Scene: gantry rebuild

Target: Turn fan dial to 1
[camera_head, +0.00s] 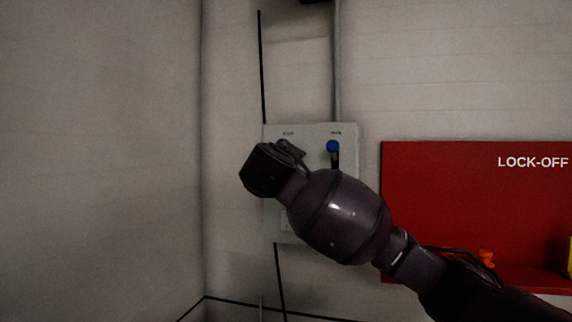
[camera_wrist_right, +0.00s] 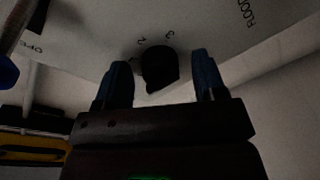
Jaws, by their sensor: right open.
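A black fan dial (camera_wrist_right: 160,67) sits on a pale control panel (camera_wrist_right: 95,30), with printed marks 2 and 3 beside it in the right wrist view. My right gripper (camera_wrist_right: 162,62) is open, with one dark blue finger on each side of the dial. I cannot tell whether either finger touches it. A 1 mark is not visible. In the head view, my right arm covers much of the panel (camera_head: 345,190), hiding the dial and fingertips. My left gripper is not in view.
A blue-tipped lever (camera_head: 333,147) is on the panel's upper right, close to my right wrist. A red lock-off board (camera_head: 450,210) hangs to the right. A conduit (camera_head: 337,60) runs up from the panel. The wall at left is bare.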

